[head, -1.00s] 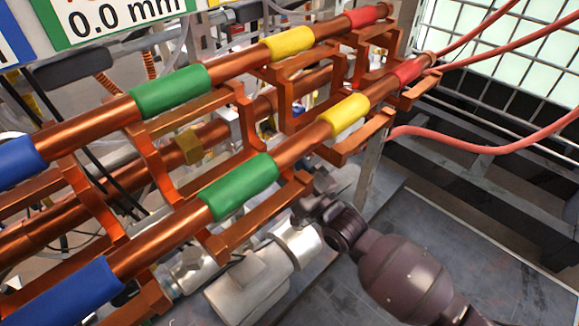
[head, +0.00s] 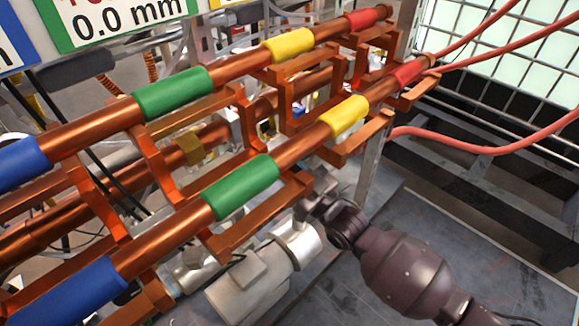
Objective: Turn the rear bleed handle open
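My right arm comes in from the lower right. Its dark gripper (head: 312,203) is beside the end of the front copper bracket (head: 262,212), below the front green sleeve (head: 241,187). The bracket and the gripper's own body hide its fingertips, so I cannot tell whether it is open or shut or touching anything. I cannot clearly pick out the rear bleed handle. A brass-coloured fitting (head: 190,149) sits on a copper pipe behind the front rail. My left gripper is not in view.
Two copper rails with blue, green, yellow and red sleeves run diagonally, with brackets between them. A metal post (head: 371,165) stands behind my gripper. Red hoses (head: 480,150) cross at right. The dark floor (head: 480,240) is open.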

